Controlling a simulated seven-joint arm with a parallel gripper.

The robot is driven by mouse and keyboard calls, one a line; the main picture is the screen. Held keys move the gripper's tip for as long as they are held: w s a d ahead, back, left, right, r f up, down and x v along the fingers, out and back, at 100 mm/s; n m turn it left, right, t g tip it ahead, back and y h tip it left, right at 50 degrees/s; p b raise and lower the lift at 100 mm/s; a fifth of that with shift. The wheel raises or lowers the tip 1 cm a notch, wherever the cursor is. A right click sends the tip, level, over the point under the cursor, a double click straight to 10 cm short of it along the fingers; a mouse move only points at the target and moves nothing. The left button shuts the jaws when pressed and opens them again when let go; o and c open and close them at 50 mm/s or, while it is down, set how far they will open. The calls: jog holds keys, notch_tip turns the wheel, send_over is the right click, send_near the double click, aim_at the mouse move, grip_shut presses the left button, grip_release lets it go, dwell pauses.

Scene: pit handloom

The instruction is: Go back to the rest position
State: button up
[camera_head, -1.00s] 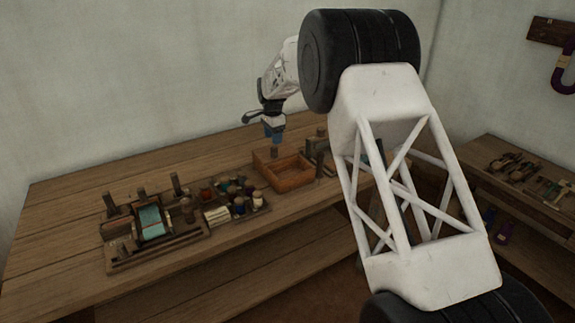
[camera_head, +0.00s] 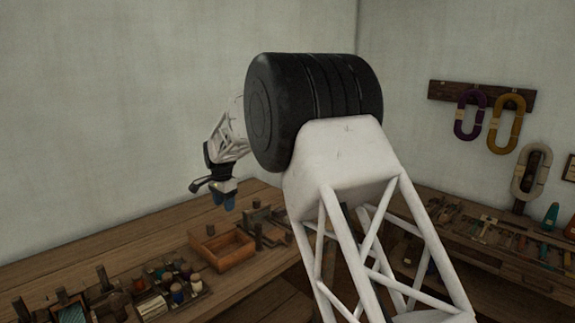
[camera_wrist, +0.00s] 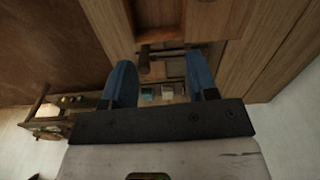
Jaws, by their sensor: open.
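My gripper (camera_head: 225,200) hangs in the air above the workbench, near the back wall, with its blue fingertips pointing down. In the wrist view my gripper (camera_wrist: 160,85) shows two blue fingers spread apart, with nothing held between them. An empty wooden box (camera_head: 222,262) sits on the bench below and close to the gripper in the head view. My white lattice arm covers part of the bench's right end.
A rack of several thread spools (camera_head: 176,292) and a small loom with teal cloth (camera_head: 70,312) stand on the workbench (camera_head: 130,250). A side bench (camera_head: 470,215) with tools is at right. Yarn hanks (camera_head: 506,125) hang on the wall. Air around the gripper looks clear.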

jog(key=s+d+r+n, duration=0.1)
jog(key=s+d+r, duration=0.4)
jog(key=s+d, duration=0.35)
jog(key=s+d+r+n+t, duration=0.1)
jog(key=s+d+r, duration=0.4)
jog(key=s+d, duration=0.3)
jog(key=s+d+r+n, duration=0.2)
jog(key=s+d+r, duration=0.35)
jog(key=d, duration=0.45)
jog(key=s+d+f+n, duration=0.1)
jog(key=s+d, duration=0.4)
jog(key=s, duration=0.7)
jog(key=s+d+f+n+t, duration=0.1)
jog(key=s+d+f, duration=0.2)
jog(key=s, duration=0.8)
jog(key=s+d+f+n, duration=0.1)
jog(key=s+d+f, duration=0.2)
jog(key=s+d, duration=0.4)
jog(key=s, duration=0.5)
jog(key=shift+s+n, duration=0.3)
jog(key=shift+n, duration=0.1)
